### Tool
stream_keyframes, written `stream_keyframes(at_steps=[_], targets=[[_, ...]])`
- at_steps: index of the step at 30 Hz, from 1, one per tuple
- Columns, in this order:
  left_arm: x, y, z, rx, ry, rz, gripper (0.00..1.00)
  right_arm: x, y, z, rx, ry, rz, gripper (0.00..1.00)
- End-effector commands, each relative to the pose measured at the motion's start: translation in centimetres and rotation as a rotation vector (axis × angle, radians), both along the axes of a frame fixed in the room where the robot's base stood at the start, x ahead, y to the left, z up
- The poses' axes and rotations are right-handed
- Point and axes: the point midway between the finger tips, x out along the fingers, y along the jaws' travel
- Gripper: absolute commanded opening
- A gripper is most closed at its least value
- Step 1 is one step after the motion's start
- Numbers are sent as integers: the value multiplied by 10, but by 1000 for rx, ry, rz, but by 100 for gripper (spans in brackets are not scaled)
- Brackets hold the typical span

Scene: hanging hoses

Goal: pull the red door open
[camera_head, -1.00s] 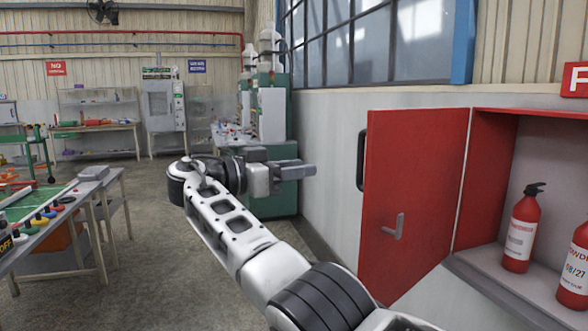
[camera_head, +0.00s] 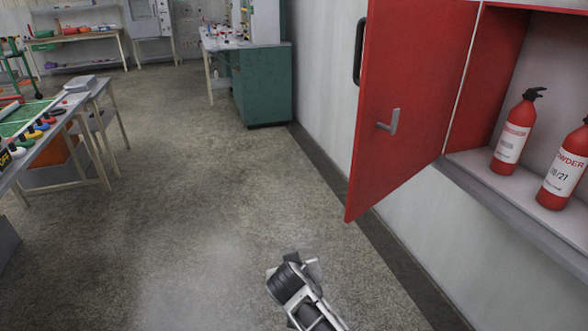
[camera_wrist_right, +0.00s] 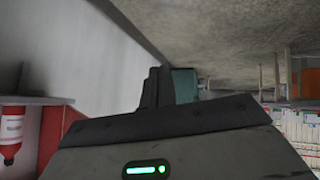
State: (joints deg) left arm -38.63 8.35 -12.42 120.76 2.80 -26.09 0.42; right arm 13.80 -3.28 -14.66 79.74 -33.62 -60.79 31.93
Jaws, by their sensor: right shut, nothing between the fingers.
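The red door (camera_head: 415,110) stands swung wide open on the right in the head view, its face with a grey lever handle (camera_head: 390,122) turned toward the room. The open red cabinet (camera_head: 497,75) beside it holds two red fire extinguishers (camera_head: 512,135) (camera_head: 566,170). My right gripper (camera_head: 314,268) is low at the bottom centre of the head view, left of and below the door, apart from it. In the right wrist view its dark fingers (camera_wrist_right: 155,88) are together and empty. My left gripper is not in view.
A green cabinet (camera_head: 262,90) stands against the wall at the back. A work table (camera_head: 75,105) is at the left. The concrete floor between is clear.

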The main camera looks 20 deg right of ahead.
Motion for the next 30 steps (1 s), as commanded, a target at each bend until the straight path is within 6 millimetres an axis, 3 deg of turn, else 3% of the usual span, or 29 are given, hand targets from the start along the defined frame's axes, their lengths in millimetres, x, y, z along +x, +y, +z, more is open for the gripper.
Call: stream_keyframes(at_steps=[1,2,5,7,12,18,30], targets=[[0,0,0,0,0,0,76,-35,4,-24,41,15,76,0],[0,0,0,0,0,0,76,-52,7,-33,68,13,122,0],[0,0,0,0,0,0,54,-110,20,-47,146,-10,262,0],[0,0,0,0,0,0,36,-147,28,-44,193,-42,340,0],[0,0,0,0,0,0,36,-210,41,-21,273,-125,459,0],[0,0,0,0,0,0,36,-238,47,1,309,-180,505,0],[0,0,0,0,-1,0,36,-239,48,2,312,-182,507,0]])
